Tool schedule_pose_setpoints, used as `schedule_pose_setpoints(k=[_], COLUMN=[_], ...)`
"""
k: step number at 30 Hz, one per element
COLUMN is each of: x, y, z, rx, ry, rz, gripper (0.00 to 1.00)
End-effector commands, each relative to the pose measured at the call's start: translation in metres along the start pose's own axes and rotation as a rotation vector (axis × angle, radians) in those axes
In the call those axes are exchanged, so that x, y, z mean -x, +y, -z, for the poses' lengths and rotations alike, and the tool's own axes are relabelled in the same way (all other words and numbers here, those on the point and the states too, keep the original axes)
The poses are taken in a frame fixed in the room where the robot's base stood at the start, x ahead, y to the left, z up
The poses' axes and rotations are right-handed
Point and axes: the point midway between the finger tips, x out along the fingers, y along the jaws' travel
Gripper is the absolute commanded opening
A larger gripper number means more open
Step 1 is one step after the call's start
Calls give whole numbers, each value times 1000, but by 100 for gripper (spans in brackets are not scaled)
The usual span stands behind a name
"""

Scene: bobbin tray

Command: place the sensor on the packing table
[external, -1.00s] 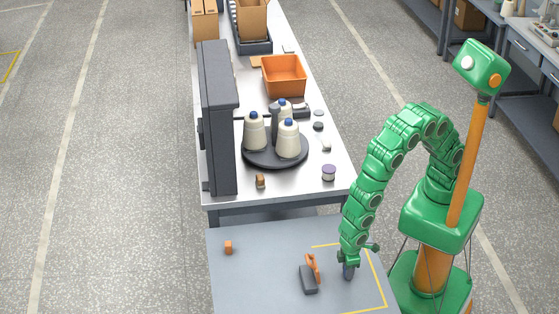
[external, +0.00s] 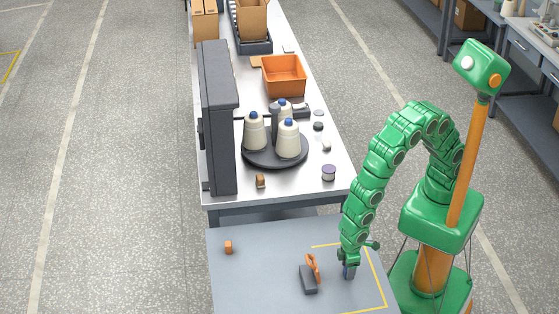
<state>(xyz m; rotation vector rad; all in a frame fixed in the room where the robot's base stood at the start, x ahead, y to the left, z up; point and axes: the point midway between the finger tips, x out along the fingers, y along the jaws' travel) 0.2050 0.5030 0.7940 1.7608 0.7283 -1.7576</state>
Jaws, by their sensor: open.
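The packing table (external: 260,280) appears to be the grey-blue table in the foreground, with a yellow outline marked on its right part. My gripper (external: 349,272) points down over that outlined area, low and close to the tabletop. It is open. A small grey shape shows at its fingertips; I cannot tell whether this is only the fingers or also the sensor between them. No other thing can be clearly identified as the sensor.
A dark grey and orange tool (external: 309,279) lies left of my gripper. A small orange block (external: 228,247) sits further left. The longer table behind holds a round black tray (external: 248,158) with cream bobbins, an orange bin (external: 284,76) and a dark upright panel (external: 218,120).

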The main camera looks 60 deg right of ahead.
Motion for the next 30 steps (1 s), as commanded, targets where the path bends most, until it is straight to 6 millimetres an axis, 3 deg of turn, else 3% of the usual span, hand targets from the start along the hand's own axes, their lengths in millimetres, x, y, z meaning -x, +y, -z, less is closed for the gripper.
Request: schedule_pose_setpoints(k=[21,30], x=[98,109], y=[0,0], z=[0,-1], rx=[0,0], ry=[1,-2], rz=[-1,-1], gripper=[63,63])
